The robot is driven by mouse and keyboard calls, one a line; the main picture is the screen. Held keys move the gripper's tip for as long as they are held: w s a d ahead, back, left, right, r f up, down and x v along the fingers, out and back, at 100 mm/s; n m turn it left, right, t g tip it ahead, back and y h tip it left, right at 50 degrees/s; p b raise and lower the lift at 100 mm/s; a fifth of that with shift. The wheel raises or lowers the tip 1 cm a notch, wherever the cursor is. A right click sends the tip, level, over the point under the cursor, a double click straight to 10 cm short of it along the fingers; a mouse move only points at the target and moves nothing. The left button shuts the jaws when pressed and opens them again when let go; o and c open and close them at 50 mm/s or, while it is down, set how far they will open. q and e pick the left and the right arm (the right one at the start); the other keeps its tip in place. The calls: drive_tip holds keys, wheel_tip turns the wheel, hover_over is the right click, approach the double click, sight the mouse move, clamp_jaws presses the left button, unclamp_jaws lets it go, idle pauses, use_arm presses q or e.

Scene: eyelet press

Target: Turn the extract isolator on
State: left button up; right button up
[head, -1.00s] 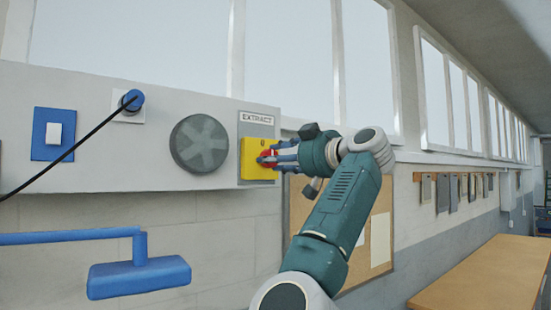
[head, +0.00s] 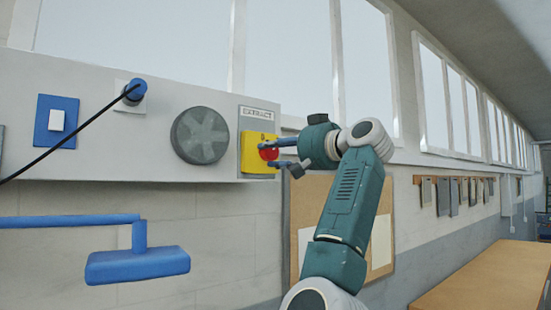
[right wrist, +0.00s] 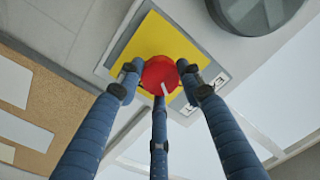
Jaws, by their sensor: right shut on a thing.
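The extract isolator is a yellow plate (head: 249,152) with a red round knob (head: 265,152), under a label reading EXTRACT (head: 258,114). My right gripper (head: 268,155) is at the knob, its fingers pointing left toward the wall. In the right wrist view, the three blue fingers of the right gripper (right wrist: 160,85) are closed around the red knob (right wrist: 158,72), tips at its rim. A short white mark shows on the knob's face. The yellow plate (right wrist: 150,40) shows behind it. My left gripper is not in view.
A grey round dial (head: 200,136) sits left of the isolator on the same panel. Farther left are a blue plug with a black cable (head: 134,91) and a blue-framed switch (head: 56,121). A blue lamp-like arm (head: 138,264) juts out below. A pinboard (head: 305,205) hangs below right.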

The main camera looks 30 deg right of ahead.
drive_tip(key=m, duration=0.3)
drive_tip(key=m+b, duration=0.1)
drive_tip(key=m, duration=0.2)
drive_tip(key=shift+s+r, duration=0.1)
drive_tip(key=shift+r, duration=0.1)
drive_tip(key=m, duration=0.3)
drive_tip(key=m+b, duration=0.1)
drive_tip(key=m, duration=0.2)
drive_tip(key=shift+t+h, duration=0.4)
drive_tip(key=shift+m, duration=0.3)
drive_tip(key=o, duration=1.1)
drive_tip(key=shift+f, duration=0.1)
drive_tip(key=shift+o, duration=0.2)
drive_tip(key=shift+d, duration=0.1)
drive_tip(key=shift+f, duration=0.1)
